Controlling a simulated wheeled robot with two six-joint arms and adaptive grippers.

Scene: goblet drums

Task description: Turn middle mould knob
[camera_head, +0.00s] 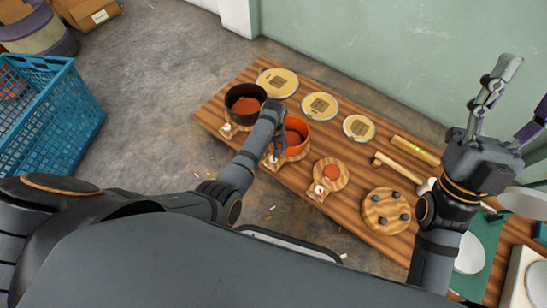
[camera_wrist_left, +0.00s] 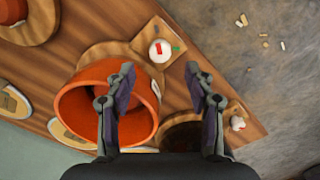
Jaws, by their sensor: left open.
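The middle mould (camera_head: 298,125) is an orange pot on a round wooden base on the table. Its knob (camera_head: 272,160) is white with a red mark, on a small wooden plate at the front. In the left wrist view the knob (camera_wrist_left: 160,51) lies just beyond and between the fingertips. The orange mould (camera_wrist_left: 75,112) also shows there beside the left finger. My left gripper (camera_wrist_left: 160,74) is open and empty above the knob, apart from it; it also shows in the head view (camera_head: 273,142). My right gripper (camera_head: 526,88) is open, raised at the right.
A black mould (camera_head: 238,92) stands left of the orange one; its knob (camera_wrist_left: 238,123) is near the right finger. A flat round base (camera_head: 331,173) and a pegged disc (camera_head: 387,210) lie to the right. Discs line the table's back. A blue crate (camera_head: 50,120) stands left.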

